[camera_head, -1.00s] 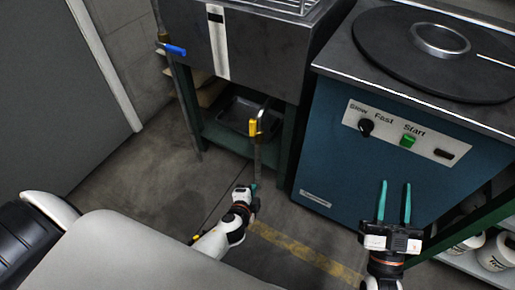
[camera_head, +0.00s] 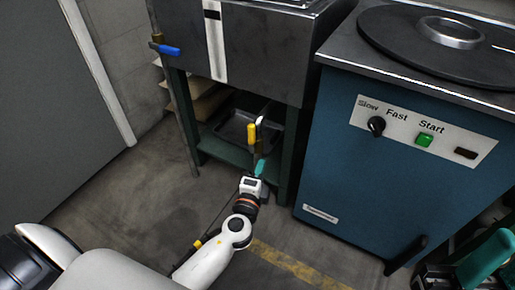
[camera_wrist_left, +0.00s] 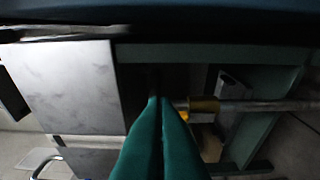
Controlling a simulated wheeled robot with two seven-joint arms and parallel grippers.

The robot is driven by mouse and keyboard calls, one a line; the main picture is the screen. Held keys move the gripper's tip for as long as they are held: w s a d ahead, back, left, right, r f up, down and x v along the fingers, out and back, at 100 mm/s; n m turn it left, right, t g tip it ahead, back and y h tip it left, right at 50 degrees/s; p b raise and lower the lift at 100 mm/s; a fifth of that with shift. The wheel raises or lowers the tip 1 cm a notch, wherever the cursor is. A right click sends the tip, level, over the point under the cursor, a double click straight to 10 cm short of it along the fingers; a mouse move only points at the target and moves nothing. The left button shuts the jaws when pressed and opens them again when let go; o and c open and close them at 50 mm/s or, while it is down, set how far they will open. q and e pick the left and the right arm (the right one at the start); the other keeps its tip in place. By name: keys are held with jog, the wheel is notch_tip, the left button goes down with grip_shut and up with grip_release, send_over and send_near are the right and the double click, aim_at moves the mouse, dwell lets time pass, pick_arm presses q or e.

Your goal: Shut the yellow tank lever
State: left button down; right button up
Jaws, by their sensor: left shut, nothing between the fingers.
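The yellow tank lever (camera_head: 251,134) is a short handle, roughly upright in the picture, on a pipe below the steel tank (camera_head: 262,50). In the left wrist view, a yellow part (camera_wrist_left: 203,104) shows just right of the fingertips, on a metal pipe (camera_wrist_left: 250,105). My left gripper (camera_head: 259,167) is below the lever in the head view, its teal fingers together and empty. The fingertips (camera_wrist_left: 160,98) look close to the yellow part; I cannot tell if they touch. My right gripper (camera_head: 488,258) is partly cut off at the lower right; its opening is unclear.
A blue lever (camera_head: 169,50) is at the tank's left corner. A dark tray (camera_head: 236,128) sits on the green stand's shelf. The blue machine (camera_head: 350,170) with a green Start button (camera_head: 424,140) stands close on the right. Floor (camera_head: 130,190) to the left is clear.

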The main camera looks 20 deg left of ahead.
aim_at(256, 140)
pick_arm(q)
jog(key=w+a, duration=0.2)
jog(key=w, duration=0.1)
jog(key=w+a, duration=0.1)
jog(key=w, duration=0.2)
jog(key=w+a, duration=0.2)
jog(key=w, duration=0.1)
jog(key=shift+w+a+b, duration=0.3)
jog(key=shift+w+a, duration=0.05)
jog(key=shift+w, duration=0.05)
